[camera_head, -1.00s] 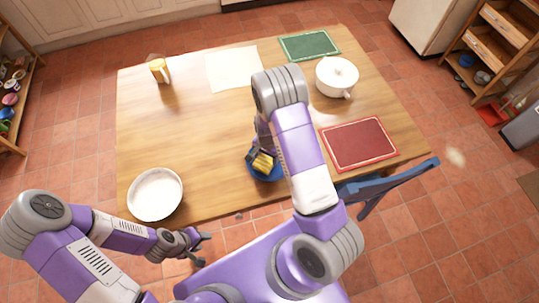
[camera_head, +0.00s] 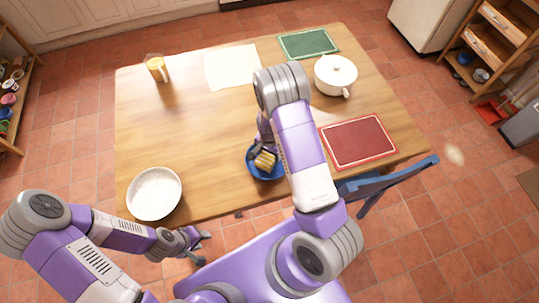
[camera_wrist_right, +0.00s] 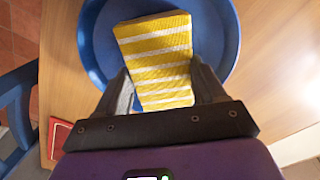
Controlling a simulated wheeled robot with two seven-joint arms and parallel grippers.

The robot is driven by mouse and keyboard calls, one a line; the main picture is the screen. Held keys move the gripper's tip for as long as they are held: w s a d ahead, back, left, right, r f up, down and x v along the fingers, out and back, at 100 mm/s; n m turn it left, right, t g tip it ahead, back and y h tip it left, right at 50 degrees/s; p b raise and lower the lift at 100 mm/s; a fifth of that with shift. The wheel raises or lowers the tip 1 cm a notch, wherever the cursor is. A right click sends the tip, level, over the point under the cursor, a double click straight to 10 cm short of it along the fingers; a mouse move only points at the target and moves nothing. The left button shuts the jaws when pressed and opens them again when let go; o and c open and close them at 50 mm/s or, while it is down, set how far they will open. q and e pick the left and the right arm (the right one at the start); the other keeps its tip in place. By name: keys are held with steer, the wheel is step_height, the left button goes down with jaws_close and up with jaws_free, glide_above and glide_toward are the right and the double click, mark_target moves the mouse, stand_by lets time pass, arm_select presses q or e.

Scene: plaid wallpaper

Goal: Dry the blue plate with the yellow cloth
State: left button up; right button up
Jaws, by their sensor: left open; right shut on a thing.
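The blue plate (camera_head: 270,175) lies on the wooden table near its front edge, partly hidden by my right arm in the head view. It fills the top of the right wrist view (camera_wrist_right: 99,45). The yellow cloth (camera_wrist_right: 157,52) has white stripes and lies over the plate's inside; it also shows in the head view (camera_head: 264,160). My right gripper (camera_wrist_right: 160,88) is shut on the cloth's near part, low over the plate. My left gripper (camera_head: 204,248) is open and empty, off the table's front edge at the lower left.
A white bowl (camera_head: 154,194) stands at the table's front left. A red mat (camera_head: 358,141) lies right of the plate, with a blue chair (camera_head: 390,176) close by. The left middle is clear.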

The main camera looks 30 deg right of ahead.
steer(key=shift+w+a, duration=0.2)
steer(key=shift+a, duration=0.1)
step_height(320, 180, up, 8)
steer(key=p, duration=0.6)
steer(key=shift+f, duration=0.25)
